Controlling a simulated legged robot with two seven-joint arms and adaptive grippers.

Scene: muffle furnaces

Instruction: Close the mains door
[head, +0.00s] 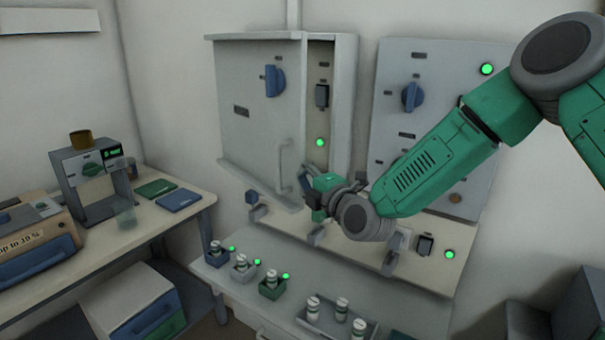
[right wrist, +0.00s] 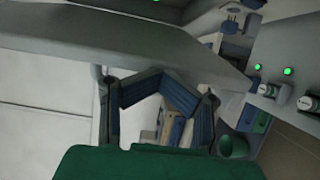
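The mains door (head: 252,110) is the grey door of the left wall cabinet. It stands partly open, and the cabinet's interior (head: 320,120) shows past its right edge. A pale bar handle (head: 285,160) is on its front, low and near that edge. My right gripper (head: 312,188) is at the lower right edge of the door, close to the handle; contact cannot be told. In the right wrist view the blue-padded fingers (right wrist: 163,78) bend inward and their tips come together, with no object seen between them. The door's pale edge (right wrist: 140,42) passes just beyond them. My left gripper is not in view.
A second panel (head: 395,135) with a blue knob is right of the cabinet, partly behind my right arm. Below is a bench (head: 235,305) with small vials in holders and a tray (head: 335,322). A side table (head: 150,215) with devices stands at left.

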